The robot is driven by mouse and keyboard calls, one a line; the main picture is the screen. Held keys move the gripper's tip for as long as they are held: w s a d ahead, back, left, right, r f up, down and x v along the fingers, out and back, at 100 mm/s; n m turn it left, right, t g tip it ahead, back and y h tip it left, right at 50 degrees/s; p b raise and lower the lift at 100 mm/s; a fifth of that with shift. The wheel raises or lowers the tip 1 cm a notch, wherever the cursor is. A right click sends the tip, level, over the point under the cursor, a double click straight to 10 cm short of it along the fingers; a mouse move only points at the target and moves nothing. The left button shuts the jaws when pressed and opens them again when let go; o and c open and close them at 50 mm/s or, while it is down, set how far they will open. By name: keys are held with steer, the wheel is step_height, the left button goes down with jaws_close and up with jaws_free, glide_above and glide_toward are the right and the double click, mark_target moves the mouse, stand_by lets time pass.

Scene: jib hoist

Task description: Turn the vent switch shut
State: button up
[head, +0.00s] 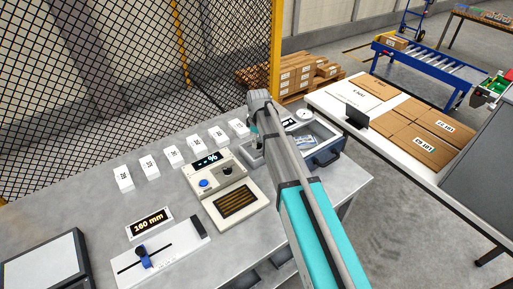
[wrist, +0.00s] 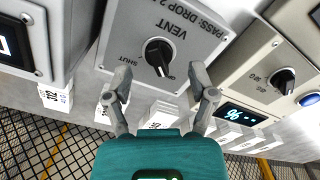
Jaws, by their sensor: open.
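The vent switch (wrist: 159,55) is a round black knob on a grey box (wrist: 195,25) lettered VENT in the wrist view. Its white pointer mark faces the lower right in the picture, away from the word SHUT at the left and towards a label I cannot read fully. My gripper (wrist: 161,78) is open, its two fingers apart on either side of the knob's lower edge. I see no clear contact with the knob. In the head view my arm hides most of the vent box, and my fingertips are hidden.
A beige device (head: 225,185) with a percent display and blue button stands beside the vent box; its own black knob (wrist: 285,80) shows at the right. Several white labelled blocks (head: 149,167) line the bench's back. A 160 mm display (head: 150,223) and slider (head: 146,257) are at the front left.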

steer(key=shift+f+b, duration=0.65)
steer(key=shift+f, duration=0.3)
steer(key=shift+c, duration=0.3)
steer(key=shift+a, duration=0.1)
jaws_close()
